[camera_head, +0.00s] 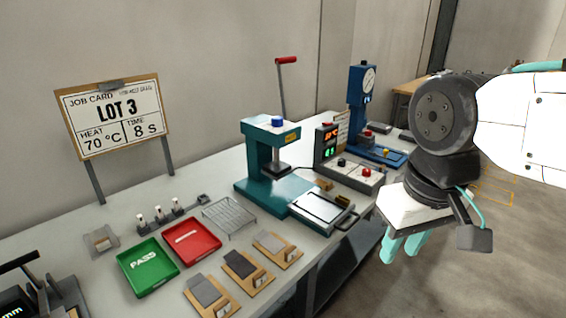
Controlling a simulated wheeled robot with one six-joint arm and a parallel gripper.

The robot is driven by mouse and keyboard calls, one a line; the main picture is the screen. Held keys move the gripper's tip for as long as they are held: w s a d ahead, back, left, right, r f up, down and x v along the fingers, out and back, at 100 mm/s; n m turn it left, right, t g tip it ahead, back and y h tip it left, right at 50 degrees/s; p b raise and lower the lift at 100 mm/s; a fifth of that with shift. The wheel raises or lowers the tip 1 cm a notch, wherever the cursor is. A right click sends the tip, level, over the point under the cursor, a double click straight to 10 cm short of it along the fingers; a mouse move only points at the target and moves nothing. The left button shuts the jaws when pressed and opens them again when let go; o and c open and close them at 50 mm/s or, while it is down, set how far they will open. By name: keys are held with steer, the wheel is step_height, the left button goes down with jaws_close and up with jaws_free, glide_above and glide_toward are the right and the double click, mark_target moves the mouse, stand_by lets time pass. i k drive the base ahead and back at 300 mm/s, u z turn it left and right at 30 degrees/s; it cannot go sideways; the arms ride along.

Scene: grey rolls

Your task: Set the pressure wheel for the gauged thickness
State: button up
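A teal press (257,163) stands on the bench in the middle of the view. A blue knob (277,121) sits on its top; it may be the pressure wheel, but I see no readable setting on it. A gauge (14,306) with a dark display stands at the lower left, cut off by the frame edge; only "mm" is readable. My gripper (402,246) hangs with its teal fingers down, right of the press and in front of the bench edge, touching nothing. The fingers are side by side, and their gap is unclear from this angle.
A job card (112,116) reads LOT 3, 70 °C, 8 s. A control box (347,170), a blue dial stand (360,110), a green PASS tray (150,267), a red tray (193,242), a wire rack (229,216) and several sample boards (247,270) crowd the bench. A red-tipped lever (286,60) rises behind the press.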

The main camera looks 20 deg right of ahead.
mark_target(277, 121)
steer(key=k, duration=0.6)
steer(key=z, duration=0.85)
steer(key=i, duration=1.2)
steer(key=u, duration=0.25)
